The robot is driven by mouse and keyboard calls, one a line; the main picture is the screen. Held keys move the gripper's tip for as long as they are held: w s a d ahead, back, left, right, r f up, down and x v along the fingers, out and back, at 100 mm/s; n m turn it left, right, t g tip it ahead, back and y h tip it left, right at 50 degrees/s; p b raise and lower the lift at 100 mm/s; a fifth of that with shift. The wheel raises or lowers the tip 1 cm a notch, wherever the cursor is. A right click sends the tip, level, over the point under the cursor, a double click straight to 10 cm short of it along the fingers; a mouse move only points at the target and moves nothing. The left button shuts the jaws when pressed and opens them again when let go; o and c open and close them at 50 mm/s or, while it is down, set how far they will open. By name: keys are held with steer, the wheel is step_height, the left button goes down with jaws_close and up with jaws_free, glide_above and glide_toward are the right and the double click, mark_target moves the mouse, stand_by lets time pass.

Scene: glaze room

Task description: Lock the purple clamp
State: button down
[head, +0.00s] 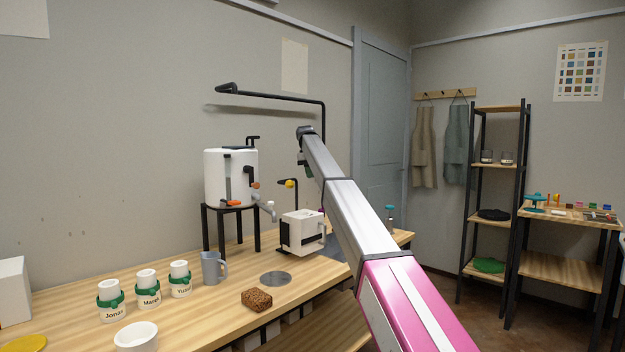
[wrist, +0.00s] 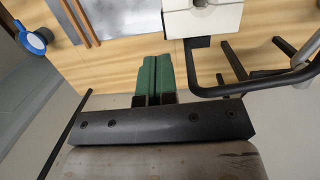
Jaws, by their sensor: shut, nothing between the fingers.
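A small purple spot (head: 322,210) shows at the upper right of the white box-shaped vessel (head: 299,233) in the head view. It may be part of the purple clamp, but it is too small to tell its shape or whether it is locked. No purple shows in the wrist view, where part of a white block (wrist: 202,18) is at the top edge. My gripper's green fingers (wrist: 154,80) are together with nothing between them, over the wooden table. In the head view my arm reaches above and behind the white vessel, and its fingers are hard to make out.
A white tank (head: 228,178) with a tap stands on a black stand. A black pipe (head: 270,96) crosses above. A grey mug (head: 211,268), several labelled white cups, a brown sponge (head: 257,300) and a white bowl (head: 136,337) stand on the table (head: 200,318).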

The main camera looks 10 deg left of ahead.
glide_above(319, 210)
steer(key=w+a, duration=0.3)
step_height(319, 210, down, 9)
steer(key=shift+s+d, duration=0.1)
steer(key=shift+d, duration=0.05)
steer(key=d+f, duration=0.1)
steer(key=s+d, duration=0.1)
steer(key=shift+s+d+f, duration=0.2)
steer(key=shift+d+f, duration=0.15)
steer(key=shift+d, duration=0.05)
steer(key=shift+s+d+t+y, duration=0.2)
steer(key=shift+t+y, duration=0.1)
steer(key=shift+y, duration=0.1)
steer(key=shift+s+d+t+y, duration=0.25)
steer(key=shift+t+y, duration=0.15)
steer(key=shift+y, duration=0.1)
